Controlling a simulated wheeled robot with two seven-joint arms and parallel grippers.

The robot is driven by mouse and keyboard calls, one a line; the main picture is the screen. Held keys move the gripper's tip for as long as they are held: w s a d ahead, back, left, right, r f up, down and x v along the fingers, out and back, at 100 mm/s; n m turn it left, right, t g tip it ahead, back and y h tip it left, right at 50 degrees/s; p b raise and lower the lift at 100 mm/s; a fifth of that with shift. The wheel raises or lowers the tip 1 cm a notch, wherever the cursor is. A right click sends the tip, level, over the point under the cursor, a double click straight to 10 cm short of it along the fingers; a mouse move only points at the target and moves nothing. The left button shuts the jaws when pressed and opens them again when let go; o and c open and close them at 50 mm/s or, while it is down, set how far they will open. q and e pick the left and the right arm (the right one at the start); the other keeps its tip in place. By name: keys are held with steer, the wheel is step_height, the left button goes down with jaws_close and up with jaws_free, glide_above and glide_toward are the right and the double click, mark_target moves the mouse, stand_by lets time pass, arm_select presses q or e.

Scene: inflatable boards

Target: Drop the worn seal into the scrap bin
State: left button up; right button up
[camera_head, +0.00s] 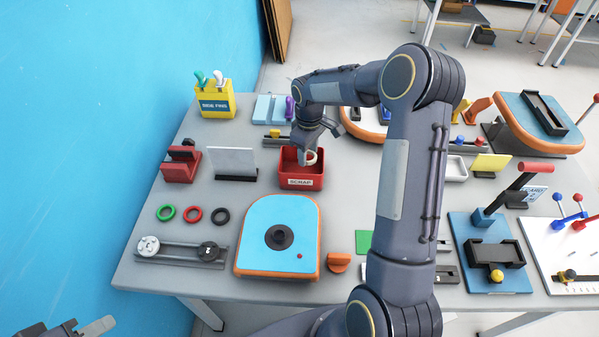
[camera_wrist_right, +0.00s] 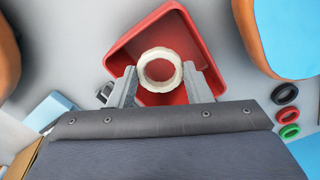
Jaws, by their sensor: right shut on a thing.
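The worn seal, a cream-white ring (camera_wrist_right: 160,70), is held between the two fingertips of my right gripper (camera_wrist_right: 162,82). The ring also shows in the head view (camera_head: 311,158). The scrap bin (camera_head: 301,183) is a red open box with a white SCRAP label. In the right wrist view, the red bin (camera_wrist_right: 196,40) lies behind and below the ring, and the ring is over its opening. I cannot tell exactly how high the ring is above the bin's rim. My left gripper (camera_head: 86,328) shows only partly at the bottom left corner, away from the bin.
A blue inflatable board (camera_head: 258,221) with a black valve lies in front of the bin. Green (camera_head: 166,213), red (camera_head: 192,215) and black (camera_head: 221,217) rings lie to its left. A whitish upright panel (camera_head: 232,161) stands left of the bin. My right arm hides part of the table.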

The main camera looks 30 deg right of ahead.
steer(key=o, duration=1)
steer(key=shift+o, duration=0.2)
step_height(320, 180, up, 8)
steer(key=p, duration=0.5)
steer(key=shift+f, duration=0.1)
